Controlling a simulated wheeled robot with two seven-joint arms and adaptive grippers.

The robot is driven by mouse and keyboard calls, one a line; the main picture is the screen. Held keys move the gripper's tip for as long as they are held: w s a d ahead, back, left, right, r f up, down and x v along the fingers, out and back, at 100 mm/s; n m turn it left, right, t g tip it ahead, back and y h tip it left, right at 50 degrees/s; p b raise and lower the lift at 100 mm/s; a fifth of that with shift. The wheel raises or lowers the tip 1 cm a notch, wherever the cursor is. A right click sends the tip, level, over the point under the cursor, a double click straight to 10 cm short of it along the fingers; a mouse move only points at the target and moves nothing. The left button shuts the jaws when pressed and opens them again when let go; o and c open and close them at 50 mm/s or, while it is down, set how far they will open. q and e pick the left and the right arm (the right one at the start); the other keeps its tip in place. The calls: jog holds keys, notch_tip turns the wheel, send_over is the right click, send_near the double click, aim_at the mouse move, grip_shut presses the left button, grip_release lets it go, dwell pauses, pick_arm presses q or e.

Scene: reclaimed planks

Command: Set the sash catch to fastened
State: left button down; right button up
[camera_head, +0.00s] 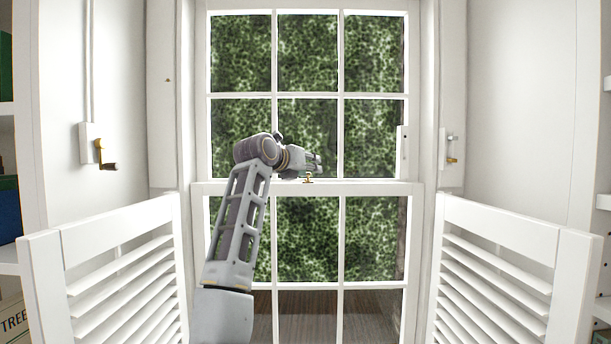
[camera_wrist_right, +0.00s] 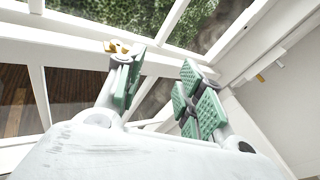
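The sash catch (camera_head: 308,179) is a small brass fitting on top of the white meeting rail (camera_head: 365,187) at the middle of the window. It also shows in the right wrist view (camera_wrist_right: 118,46), just outside the left-hand finger. My right gripper (camera_head: 312,162) is just above and beside the catch in the head view. In the wrist view its green-padded fingers (camera_wrist_right: 163,75) are spread with nothing between them. I cannot tell whether the left-hand finger touches the catch. The catch's lever is too small to read its setting. My left gripper is in neither view.
White louvred shutters stand at the left (camera_head: 125,275) and right (camera_head: 495,275) of the window. A brass-handled crank (camera_head: 104,155) is on the left wall. A small brass-tipped fitting (camera_head: 451,150) is on the right frame. Shelves line both outer edges.

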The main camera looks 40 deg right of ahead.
aim_at(308, 173)
jog(key=a+y, duration=0.1)
jog(key=a+r+t+y, duration=0.1)
jog(key=a, duration=0.1)
jog(key=a+r+y, duration=0.1)
jog(key=y, duration=0.1)
jog(key=shift+w+a+r+t, duration=0.1)
jog(key=shift+w+a+t, duration=0.1)
jog(key=shift+t, duration=0.1)
jog(key=shift+d, duration=0.1)
jog(key=p+x, duration=0.3)
jog(key=x, duration=1)
jog(key=shift+w+d+p, duration=0.2)
jog(key=shift+d+p, duration=0.1)
jog(key=shift+p, duration=0.1)
jog(key=shift+c, duration=0.4)
